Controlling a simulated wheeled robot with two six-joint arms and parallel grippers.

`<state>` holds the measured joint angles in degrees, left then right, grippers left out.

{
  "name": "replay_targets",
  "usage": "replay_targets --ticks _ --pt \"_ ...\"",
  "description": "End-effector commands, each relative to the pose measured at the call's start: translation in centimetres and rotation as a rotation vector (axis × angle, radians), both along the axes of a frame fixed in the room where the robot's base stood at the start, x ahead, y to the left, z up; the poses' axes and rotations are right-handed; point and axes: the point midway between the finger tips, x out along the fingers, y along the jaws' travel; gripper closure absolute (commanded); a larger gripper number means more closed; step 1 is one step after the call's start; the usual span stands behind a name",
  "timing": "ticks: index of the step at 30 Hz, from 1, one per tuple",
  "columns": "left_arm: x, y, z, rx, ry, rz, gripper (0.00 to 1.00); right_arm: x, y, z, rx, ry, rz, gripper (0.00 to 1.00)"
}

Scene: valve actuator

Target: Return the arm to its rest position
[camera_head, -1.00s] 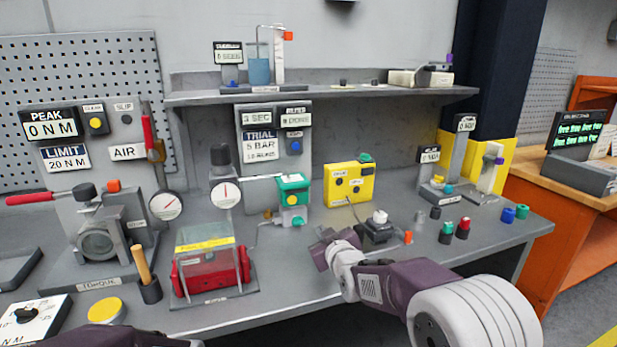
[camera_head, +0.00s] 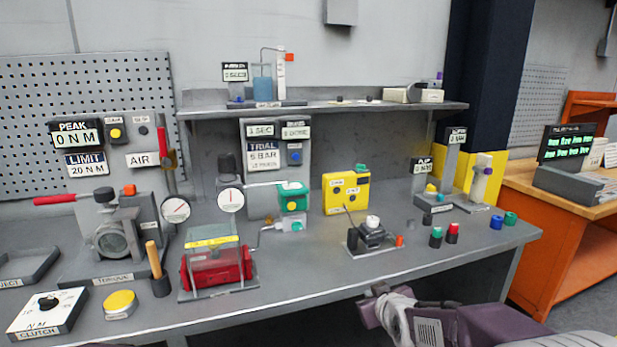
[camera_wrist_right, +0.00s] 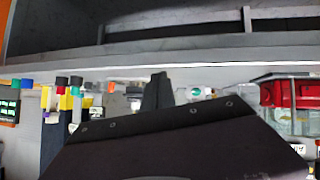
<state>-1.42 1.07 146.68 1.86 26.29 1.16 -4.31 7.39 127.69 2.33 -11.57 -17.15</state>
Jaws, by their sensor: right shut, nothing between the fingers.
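My right gripper (camera_head: 374,299) is at the front edge of the grey bench, at the lower middle-right of the head view. Its purple and white arm comes in from the lower right. It is shut and holds nothing. In the right wrist view its dark finger (camera_wrist_right: 159,90) sticks up in the middle, with the bench things beyond it and apart from it. My left gripper does not show in the head view.
The grey bench (camera_head: 330,277) carries a red actuator (camera_head: 215,268) under a clear guard, a yellow box (camera_head: 347,192) and a small black fixture with a white knob (camera_head: 372,222). Small red and green caps (camera_head: 452,231) stand to its right. The bench front centre is clear.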

Motion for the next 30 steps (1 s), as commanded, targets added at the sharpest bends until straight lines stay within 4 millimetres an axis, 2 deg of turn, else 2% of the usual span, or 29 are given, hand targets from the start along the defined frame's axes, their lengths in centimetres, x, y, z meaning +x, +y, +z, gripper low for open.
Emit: replay_targets --ticks 3,5,9,15,16,17,18,24,27,30 --pt "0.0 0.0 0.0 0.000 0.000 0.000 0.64 -5.0 -1.4 -4.3 0.032 0.190 -0.056 1.00" --pt "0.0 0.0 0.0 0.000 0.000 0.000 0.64 -7.9 -1.9 -6.5 0.052 0.296 -0.087 1.00" --pt "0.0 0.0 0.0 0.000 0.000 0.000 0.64 -15.1 -2.4 -10.8 0.090 0.543 -0.161 1.00" --pt "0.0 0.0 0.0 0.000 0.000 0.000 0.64 -24.3 -2.5 -14.3 0.128 0.867 -0.281 1.00" --pt "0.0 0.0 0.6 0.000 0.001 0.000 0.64 -25.1 -2.5 -13.8 0.146 0.902 -0.319 1.00" --pt "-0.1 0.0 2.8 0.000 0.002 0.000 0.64 -24.8 -2.5 -11.4 0.144 0.892 -0.313 1.00" --pt "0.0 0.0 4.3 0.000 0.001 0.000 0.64 -24.7 -2.5 -10.0 0.143 0.889 -0.310 1.00" --pt "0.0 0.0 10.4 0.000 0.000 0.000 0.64 -24.7 -2.5 -3.8 0.143 0.887 -0.308 1.00" --pt "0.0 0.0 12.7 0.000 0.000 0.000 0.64 -24.7 -2.4 -1.5 0.143 0.886 -0.308 1.00" --pt "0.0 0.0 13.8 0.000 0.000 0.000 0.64 -24.7 -2.4 -0.4 0.142 0.886 -0.307 1.00"
